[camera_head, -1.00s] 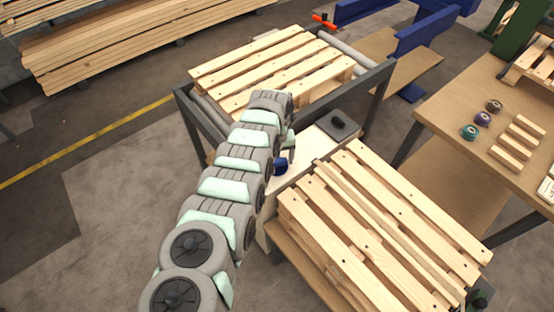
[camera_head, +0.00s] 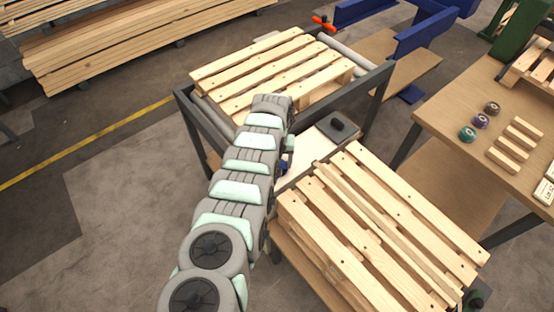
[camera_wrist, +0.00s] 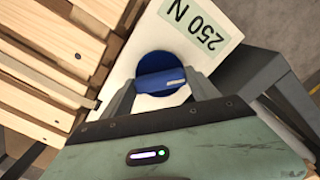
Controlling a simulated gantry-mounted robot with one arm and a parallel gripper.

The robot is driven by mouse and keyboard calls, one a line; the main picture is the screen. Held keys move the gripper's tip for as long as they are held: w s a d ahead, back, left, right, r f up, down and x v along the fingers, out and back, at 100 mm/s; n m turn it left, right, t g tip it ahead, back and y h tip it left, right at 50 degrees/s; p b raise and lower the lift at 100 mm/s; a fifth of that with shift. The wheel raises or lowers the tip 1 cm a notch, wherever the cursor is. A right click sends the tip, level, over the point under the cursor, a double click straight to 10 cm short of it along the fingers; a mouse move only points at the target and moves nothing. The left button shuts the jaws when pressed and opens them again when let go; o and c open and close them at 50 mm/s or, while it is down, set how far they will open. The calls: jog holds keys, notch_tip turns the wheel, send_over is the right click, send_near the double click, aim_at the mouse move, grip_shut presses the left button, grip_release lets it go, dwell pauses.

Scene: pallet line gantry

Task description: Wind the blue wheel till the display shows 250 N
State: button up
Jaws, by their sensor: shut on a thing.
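The blue wheel (camera_wrist: 158,64) is round, with a raised bar across its face, and is set in a pale panel in the wrist view. My gripper (camera_wrist: 163,84) has its two fingers on either side of the bar, shut on it. A pale green display (camera_wrist: 203,22) beside the wheel reads 250 N, tilted in the picture. In the head view only a small blue part of the wheel (camera_head: 283,166) shows beside my arm, which hides the rest. The display's reading cannot be made out there.
A slatted pallet (camera_head: 275,72) lies on the grey-framed roller conveyor (camera_head: 374,95) behind the panel. A pallet stack (camera_head: 385,235) stands close on the right. A workbench (camera_head: 455,100) with small rolls and wooden blocks is further right. Open floor lies left.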

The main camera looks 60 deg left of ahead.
jog(key=shift+m, duration=0.5)
jog(key=o, duration=1.4)
jog(key=shift+c, duration=0.2)
jog(key=shift+r, duration=0.15)
notch_tip(320, 180, up, 6)
jog(key=p, duration=0.6)
jog(key=shift+r, duration=0.15)
notch_tip(320, 180, up, 4)
jog(key=shift+r+p, duration=0.1)
jog(key=shift+p, duration=0.4)
